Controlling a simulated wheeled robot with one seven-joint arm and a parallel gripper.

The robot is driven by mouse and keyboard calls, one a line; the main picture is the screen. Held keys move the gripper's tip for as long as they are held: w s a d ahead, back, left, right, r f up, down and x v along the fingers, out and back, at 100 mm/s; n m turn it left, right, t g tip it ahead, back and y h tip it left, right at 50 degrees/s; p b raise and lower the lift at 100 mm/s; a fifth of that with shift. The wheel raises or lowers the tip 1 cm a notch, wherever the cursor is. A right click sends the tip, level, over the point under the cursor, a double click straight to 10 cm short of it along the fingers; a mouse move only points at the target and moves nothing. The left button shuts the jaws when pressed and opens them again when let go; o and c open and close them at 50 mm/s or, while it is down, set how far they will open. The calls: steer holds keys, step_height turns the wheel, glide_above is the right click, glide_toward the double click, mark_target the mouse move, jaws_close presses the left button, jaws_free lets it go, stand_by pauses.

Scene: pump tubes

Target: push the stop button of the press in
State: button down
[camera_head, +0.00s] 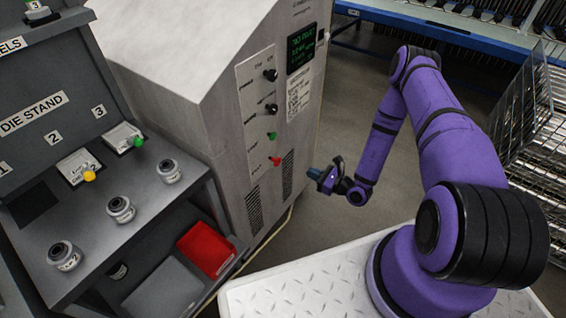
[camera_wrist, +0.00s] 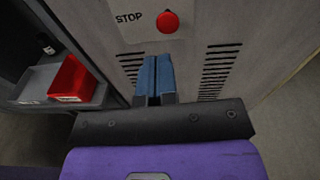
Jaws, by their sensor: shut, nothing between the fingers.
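The red stop button (camera_head: 276,160) sits on the light control panel of the grey press (camera_head: 222,90), below a green button. In the wrist view the red button (camera_wrist: 168,21) shows at the top centre, with the label STOP to its left. My gripper (camera_head: 314,173) is to the right of the button in the head view, apart from the press face. In the wrist view its two blue fingers (camera_wrist: 155,62) are together and empty, pointing toward the panel just below the button. Whether the button is pressed in cannot be told.
A die stand (camera_head: 150,207) with several round metal parts and coloured knobs stands left of the press. A red bin (camera_head: 207,249) and a grey bin sit on its lower shelf. Wire racks (camera_head: 540,130) are at the right. The floor before the press is clear.

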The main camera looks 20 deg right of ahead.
mark_target(279, 162)
steer(key=shift+s+d+f+m+h, duration=0.15)
steer(key=shift+f+m+h, duration=0.1)
steer(key=shift+f, duration=0.4)
steer(key=shift+s+f+m+h, duration=0.15)
steer(key=shift+f+m+h, duration=0.1)
steer(key=shift+f, duration=0.35)
steer(key=shift+w, duration=0.1)
steer(key=x, duration=1.4)
steer(key=shift+r, duration=0.15)
